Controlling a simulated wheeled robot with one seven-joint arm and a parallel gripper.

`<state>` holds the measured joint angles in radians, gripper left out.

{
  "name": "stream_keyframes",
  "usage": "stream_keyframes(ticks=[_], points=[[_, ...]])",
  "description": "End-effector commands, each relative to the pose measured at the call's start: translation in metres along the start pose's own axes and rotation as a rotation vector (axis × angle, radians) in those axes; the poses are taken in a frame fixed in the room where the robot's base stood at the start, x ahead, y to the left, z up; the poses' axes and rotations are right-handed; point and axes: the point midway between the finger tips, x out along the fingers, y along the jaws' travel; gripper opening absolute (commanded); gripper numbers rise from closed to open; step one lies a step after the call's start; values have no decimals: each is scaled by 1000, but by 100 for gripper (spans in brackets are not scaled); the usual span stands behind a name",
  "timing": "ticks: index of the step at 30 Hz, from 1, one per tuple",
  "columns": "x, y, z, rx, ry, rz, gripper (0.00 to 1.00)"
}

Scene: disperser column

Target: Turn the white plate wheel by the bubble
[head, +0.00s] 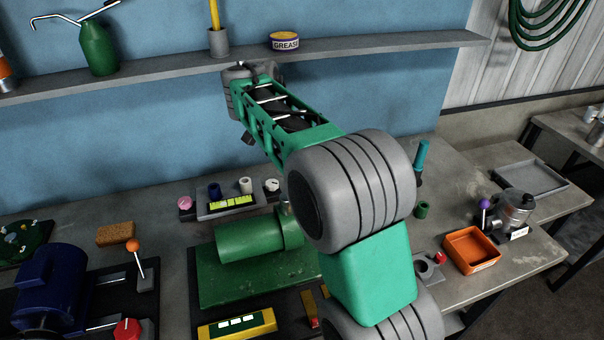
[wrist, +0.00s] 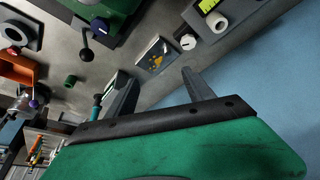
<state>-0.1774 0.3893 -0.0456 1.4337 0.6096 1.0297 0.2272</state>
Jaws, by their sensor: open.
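The white plate wheel (head: 272,185) stands at the right end of a small grey plate (head: 205,214) with a yellow-green bubble level (head: 232,201). In the wrist view the white wheel (wrist: 187,42) is near the top, beside the bubble level (wrist: 208,4) and a cream knob (wrist: 217,22). My gripper (wrist: 155,73) is open, with nothing between its fingers. The wheel lies beyond the right fingertip, apart from it. In the head view the fingers are mostly hidden by my arm.
A pink knob (head: 184,203), dark blue knob (head: 214,190) and cream knob (head: 245,186) stand beside the wheel. A green cylinder machine (head: 245,240) is in front. A shelf (head: 350,45) runs along the wall.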

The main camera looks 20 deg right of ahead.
Motion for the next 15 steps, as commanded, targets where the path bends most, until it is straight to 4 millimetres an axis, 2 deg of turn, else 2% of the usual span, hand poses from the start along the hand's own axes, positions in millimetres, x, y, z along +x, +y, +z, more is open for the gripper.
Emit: stream_keyframes(ticks=[6, 15], points=[[-26, 37, 26, -112, 2, -46, 61], [-44, 74, 69, -241, 4, -101, 61]])
